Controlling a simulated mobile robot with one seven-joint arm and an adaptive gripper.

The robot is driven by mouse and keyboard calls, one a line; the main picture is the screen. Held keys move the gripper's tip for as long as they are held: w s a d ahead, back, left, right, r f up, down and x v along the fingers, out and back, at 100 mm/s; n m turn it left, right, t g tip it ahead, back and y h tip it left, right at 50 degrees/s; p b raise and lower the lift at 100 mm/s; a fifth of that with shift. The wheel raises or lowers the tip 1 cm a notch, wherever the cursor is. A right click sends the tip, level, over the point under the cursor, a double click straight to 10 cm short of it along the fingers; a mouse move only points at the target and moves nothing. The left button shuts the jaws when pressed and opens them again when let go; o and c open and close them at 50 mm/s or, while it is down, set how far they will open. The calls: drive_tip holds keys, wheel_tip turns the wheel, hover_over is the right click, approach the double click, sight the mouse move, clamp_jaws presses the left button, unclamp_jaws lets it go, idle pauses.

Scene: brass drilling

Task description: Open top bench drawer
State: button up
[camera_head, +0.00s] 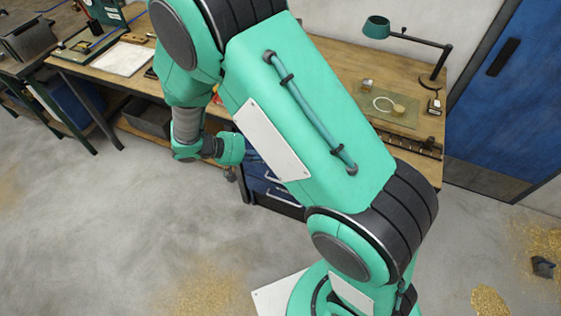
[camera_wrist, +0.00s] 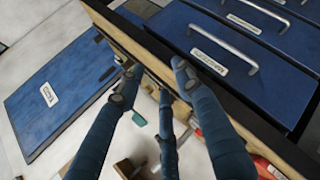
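The top bench drawer (camera_wrist: 245,72) is a blue front with a white label and a metal bar handle (camera_wrist: 225,50). It lies just beyond the wooden bench edge in the wrist view and looks shut. In the head view the blue drawers (camera_head: 281,195) under the bench are mostly hidden by my arm. My gripper (camera_wrist: 158,78) has three dark blue-grey fingers, spread apart and empty. Its fingertips overlap the wooden edge in the picture, left of the handle and apart from it. Whether they touch the edge cannot be told.
Another blue drawer (camera_wrist: 262,12) with a handle adjoins the top one. The workbench (camera_head: 352,68) carries a teal lamp (camera_head: 377,27) and a small mat (camera_head: 400,113). The grey floor (camera_head: 130,210) at left is clear, with brass shavings lower down.

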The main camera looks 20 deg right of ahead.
drive_tip(key=w+a+f+n+t+h+p, duration=0.1)
drive_tip(key=a+f+n+t, duration=0.1)
drive_tip(key=f, duration=0.7)
drive_tip(key=w+a+f+n+t+h+p, duration=0.1)
drive_tip(key=a+f+n+t+h, duration=0.1)
drive_tip(key=f, duration=0.7)
drive_tip(key=shift+w+a+t, duration=0.2)
drive_tip(key=shift+a+t, duration=0.6)
drive_tip(key=shift+t, duration=0.3)
drive_tip(key=shift+d, duration=0.15)
drive_tip(key=b+x, duration=0.1)
drive_tip(key=x, duration=1.2)
drive_tip(key=shift+d, duration=0.25)
drive_tip(key=shift+w, duration=0.15)
clamp_jaws()
